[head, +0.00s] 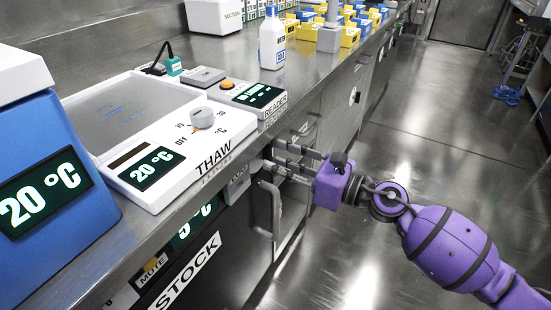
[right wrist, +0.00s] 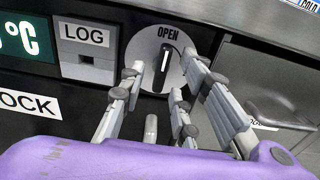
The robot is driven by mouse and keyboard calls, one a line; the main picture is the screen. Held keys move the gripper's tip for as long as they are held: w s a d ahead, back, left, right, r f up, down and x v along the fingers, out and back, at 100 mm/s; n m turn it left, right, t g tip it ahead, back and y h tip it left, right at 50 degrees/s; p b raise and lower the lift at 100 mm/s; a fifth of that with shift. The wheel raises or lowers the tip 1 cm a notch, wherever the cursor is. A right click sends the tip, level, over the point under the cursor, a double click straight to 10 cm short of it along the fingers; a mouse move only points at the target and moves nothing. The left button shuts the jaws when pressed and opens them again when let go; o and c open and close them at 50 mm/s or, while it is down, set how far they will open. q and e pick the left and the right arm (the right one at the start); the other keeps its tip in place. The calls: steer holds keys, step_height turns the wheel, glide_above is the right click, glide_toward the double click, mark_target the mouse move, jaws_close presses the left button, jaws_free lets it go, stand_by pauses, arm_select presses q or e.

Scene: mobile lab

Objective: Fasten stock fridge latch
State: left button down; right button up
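The stock fridge (head: 187,272) is the black-fronted unit under the bench, with a STOCK label and a lit display. Its latch is a round grey dial with a black knob (right wrist: 163,72), seen in the right wrist view. The knob's white mark points up toward the word OPEN, leaning slightly right. My right gripper (head: 284,158) is open in front of the latch. In the right wrist view its fingers (right wrist: 164,68) stand on either side of the knob; contact cannot be told. In the head view the gripper hides the latch. My left gripper is not in view.
A vertical bar handle (head: 274,210) stands out from the fridge front below the gripper. A LOG slot (right wrist: 88,55) is left of the latch. The bench above carries the THAW plate (head: 190,155), a reader (head: 258,97) and a bottle (head: 271,48). The floor right is open.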

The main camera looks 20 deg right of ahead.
steer(key=shift+x, duration=0.85)
jaws_close()
